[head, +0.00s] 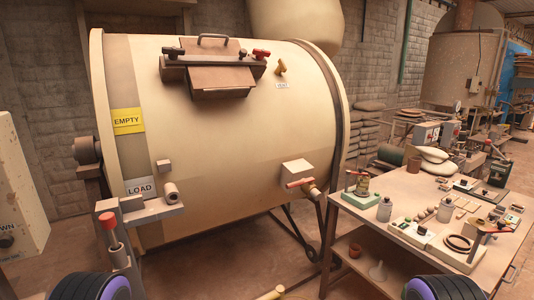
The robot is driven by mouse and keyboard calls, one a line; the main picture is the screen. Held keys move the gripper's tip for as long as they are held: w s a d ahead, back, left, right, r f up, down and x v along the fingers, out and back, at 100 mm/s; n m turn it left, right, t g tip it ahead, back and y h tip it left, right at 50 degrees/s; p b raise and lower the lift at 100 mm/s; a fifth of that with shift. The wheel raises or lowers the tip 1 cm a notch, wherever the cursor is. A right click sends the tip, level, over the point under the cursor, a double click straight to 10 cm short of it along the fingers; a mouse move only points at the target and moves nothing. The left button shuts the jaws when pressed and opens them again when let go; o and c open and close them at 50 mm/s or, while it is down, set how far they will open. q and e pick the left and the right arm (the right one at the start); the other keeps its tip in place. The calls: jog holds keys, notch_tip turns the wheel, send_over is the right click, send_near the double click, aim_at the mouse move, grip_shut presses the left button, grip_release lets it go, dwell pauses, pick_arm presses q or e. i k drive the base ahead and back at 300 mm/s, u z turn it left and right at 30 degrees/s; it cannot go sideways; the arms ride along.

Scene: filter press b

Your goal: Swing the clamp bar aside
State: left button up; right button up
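A large cream drum (225,140) lies on its side across the middle of the head view. On its top is a brown hatch (222,80) with a dark handle (216,37). A dark bar (190,61), which looks like the clamp bar, runs across the hatch. A dark red knob (173,51) is at its left end and a red knob (261,53) at its right. I cannot tell whether it is fastened. Neither gripper shows; only dark rounded parts of my arms appear at the bottom edge.
A yellow EMPTY label (128,121) and a white LOAD label (140,187) mark the drum's left side. A red-topped lever (108,222) stands at lower left. A red-handled valve (301,184) juts from the drum. A workbench (375,212) with bottles and tools stands at right.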

aim_at(243, 59)
jog(key=z, duration=0.6)
jog(key=i, duration=1.4)
jog(key=u, duration=0.85)
